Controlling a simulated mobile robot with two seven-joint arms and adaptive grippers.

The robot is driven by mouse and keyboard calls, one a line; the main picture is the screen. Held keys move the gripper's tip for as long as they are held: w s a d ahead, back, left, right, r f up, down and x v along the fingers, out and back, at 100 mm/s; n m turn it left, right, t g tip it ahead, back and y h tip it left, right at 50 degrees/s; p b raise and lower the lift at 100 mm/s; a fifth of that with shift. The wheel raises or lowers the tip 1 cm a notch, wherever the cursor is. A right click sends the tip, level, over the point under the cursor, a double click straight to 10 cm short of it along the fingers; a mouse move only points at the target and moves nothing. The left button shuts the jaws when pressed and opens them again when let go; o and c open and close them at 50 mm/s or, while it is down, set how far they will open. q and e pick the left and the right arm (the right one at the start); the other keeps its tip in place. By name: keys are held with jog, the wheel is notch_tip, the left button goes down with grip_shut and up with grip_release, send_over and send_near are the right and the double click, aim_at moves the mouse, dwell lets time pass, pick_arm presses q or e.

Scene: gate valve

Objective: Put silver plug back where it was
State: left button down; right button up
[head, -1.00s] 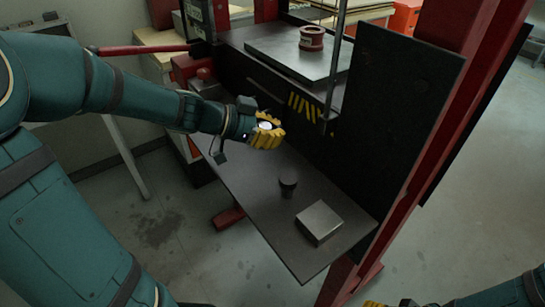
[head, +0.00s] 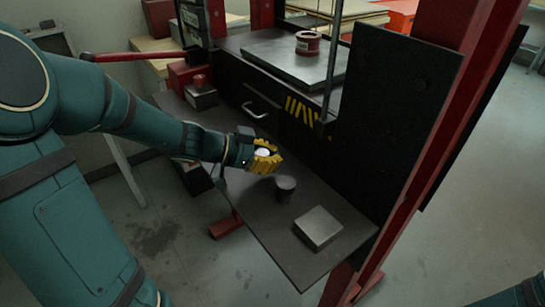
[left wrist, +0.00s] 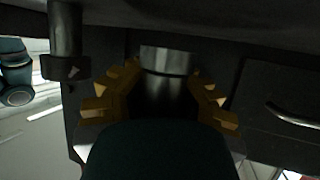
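The silver plug (head: 263,153) shows as a bright round end between the yellow fingers of my left gripper (head: 266,160) in the head view. In the left wrist view the plug (left wrist: 167,62) is a cylinder with a shiny silver band and a darker part, between the two fingers. My left gripper appears shut on it and holds it above the dark shelf (head: 290,255). A short dark cylinder (head: 286,188) stands on the shelf just right of and below the gripper in the picture. My right gripper is out of view; only a bit of that arm shows at the lower right.
A square metal block (head: 318,228) lies on the shelf near its front. A black plate (head: 395,120) and red post (head: 440,140) stand at the right. A drawer handle (head: 262,108) is behind the gripper. A red ring (head: 308,42) sits on the upper plate.

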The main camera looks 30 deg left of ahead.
pick_arm(q)
jog(key=shift+s+d+f, duration=0.1)
jog(key=shift+f, duration=0.25)
jog(key=c, duration=1.1)
grip_release()
jog(key=shift+s+f, duration=0.1)
jog(key=shift+f, duration=0.05)
jog(key=shift+r+p, duration=0.35)
jog(key=shift+r, duration=0.2)
jog(key=p+v, duration=0.1)
jog(key=v, duration=1.1)
jog(key=shift+r, duration=0.2)
jog(key=shift+w, duration=0.25)
